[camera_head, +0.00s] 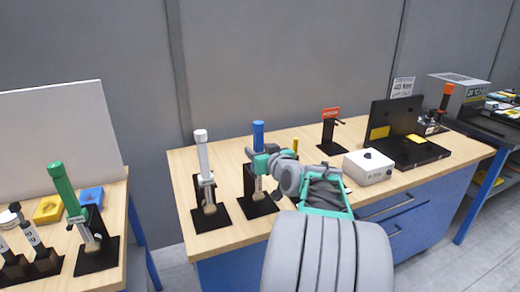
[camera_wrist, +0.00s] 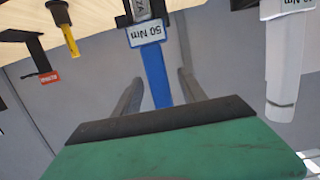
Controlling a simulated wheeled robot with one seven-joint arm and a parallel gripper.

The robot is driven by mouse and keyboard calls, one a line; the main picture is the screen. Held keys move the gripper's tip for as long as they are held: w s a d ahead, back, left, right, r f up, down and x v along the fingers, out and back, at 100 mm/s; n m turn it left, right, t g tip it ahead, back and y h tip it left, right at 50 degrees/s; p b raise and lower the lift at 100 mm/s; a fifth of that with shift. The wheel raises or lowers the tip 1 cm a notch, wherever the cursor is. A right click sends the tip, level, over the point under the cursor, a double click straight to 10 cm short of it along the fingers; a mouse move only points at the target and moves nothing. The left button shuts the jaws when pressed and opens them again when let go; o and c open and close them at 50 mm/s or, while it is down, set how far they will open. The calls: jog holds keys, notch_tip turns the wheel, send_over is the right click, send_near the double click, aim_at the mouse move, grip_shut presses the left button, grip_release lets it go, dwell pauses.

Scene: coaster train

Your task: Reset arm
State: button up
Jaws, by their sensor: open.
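My gripper (camera_wrist: 160,82) is open in the wrist view, with one finger on each side of a blue-handled tool (camera_wrist: 154,66) labelled 50 Nm. The fingers look apart from the handle; how deep it sits between them I cannot tell. In the head view the blue-handled tool (camera_head: 258,134) stands upright in a black stand (camera_head: 260,205), partly hidden by my arm's teal and grey end. My arm (camera_head: 318,187) reaches over the wooden workbench from the front.
A white-handled tool (camera_head: 202,150) stands left of the blue one. A white box (camera_head: 368,168), a black open case (camera_head: 420,152) and a red-signed stand (camera_head: 331,116) are to the right. A green-handled tool (camera_head: 64,190) stands on the left bench.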

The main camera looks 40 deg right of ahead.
jog(key=b+v, duration=0.2)
jog(key=v, duration=0.6)
jog(key=s+f+m+g+y, duration=0.1)
jog(key=s+f+m+g, duration=0.2)
jog(key=f, duration=0.4)
jog(key=s+f+g, duration=0.3)
jog(key=s+f, duration=0.1)
jog(key=f, duration=0.3)
jog(key=s+a+f+m+g+y+p, duration=0.1)
jog(key=s+a+f+g, duration=0.25)
jog(key=s, duration=0.25)
jog(key=s+a+f+m+g+y, duration=0.1)
jog(key=s+a+f+m+g, duration=0.15)
jog(key=s+f, duration=0.25)
jog(key=w+a+r+n+p, duration=0.1)
jog(key=a+n, duration=0.4)
jog(key=a, duration=0.7)
jog(key=w+a+r+n+y+p, duration=0.1)
jog(key=w+a+r+n, duration=0.3)
jog(key=a, duration=0.9)
jog(key=shift+w+a+r+n+p, duration=0.25)
jog(key=shift+w+r+n+p, duration=0.05)
jog(key=shift+r+n+p, duration=0.3)
